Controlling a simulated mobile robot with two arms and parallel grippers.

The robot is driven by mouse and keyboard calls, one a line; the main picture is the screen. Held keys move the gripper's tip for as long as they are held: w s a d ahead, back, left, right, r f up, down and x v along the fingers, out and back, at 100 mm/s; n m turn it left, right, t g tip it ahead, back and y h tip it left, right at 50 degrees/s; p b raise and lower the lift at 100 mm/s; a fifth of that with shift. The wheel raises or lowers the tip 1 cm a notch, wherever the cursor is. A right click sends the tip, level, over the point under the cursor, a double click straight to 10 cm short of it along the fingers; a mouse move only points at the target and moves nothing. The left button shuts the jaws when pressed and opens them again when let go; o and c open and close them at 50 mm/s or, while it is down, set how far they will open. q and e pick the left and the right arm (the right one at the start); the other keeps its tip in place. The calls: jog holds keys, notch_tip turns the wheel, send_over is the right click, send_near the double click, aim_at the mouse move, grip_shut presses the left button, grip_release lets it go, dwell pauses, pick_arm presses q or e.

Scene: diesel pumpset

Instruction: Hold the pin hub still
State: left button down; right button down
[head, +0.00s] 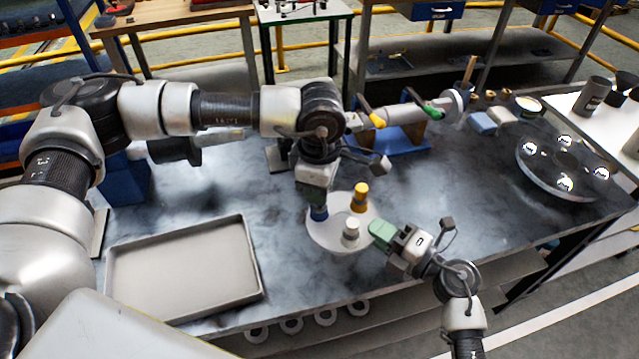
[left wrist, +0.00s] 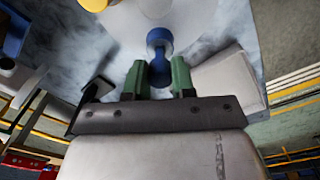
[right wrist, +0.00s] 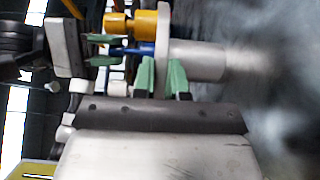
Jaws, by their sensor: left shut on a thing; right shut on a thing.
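The pin hub (head: 338,238) is a pale round flange near the table's front edge, with a blue pin (head: 319,214), an orange pin (head: 359,196) and a white pin (head: 351,231) standing on it. In the right wrist view its flange (right wrist: 164,50) is edge-on, with a pale cylinder (right wrist: 198,62) on the side away from the pins. My left gripper (head: 318,205) points down, shut on the blue pin, which shows between its green fingers in the left wrist view (left wrist: 159,72). My right gripper (head: 381,234) is shut on the flange's right rim, one finger on each face (right wrist: 163,78).
A grey empty tray (head: 185,308) lies left of the hub. A blue cradle (head: 403,142) with a metal cylinder (head: 405,113) stands behind. A round studded plate (head: 535,179) is at the right. Bare table lies between hub and plate.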

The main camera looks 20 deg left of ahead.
pick_arm(q)
jog(key=shift+f, duration=0.95)
pick_arm(e)
jog(key=shift+f, duration=0.2)
pick_arm(q)
jog(key=c, duration=0.9)
grip_release()
jog(key=shift+o, duration=0.2)
notch_tip(320, 180, up, 12)
pick_arm(e)
jog(key=c, duration=1.1)
grip_release()
jog(key=shift+r, duration=0.1)
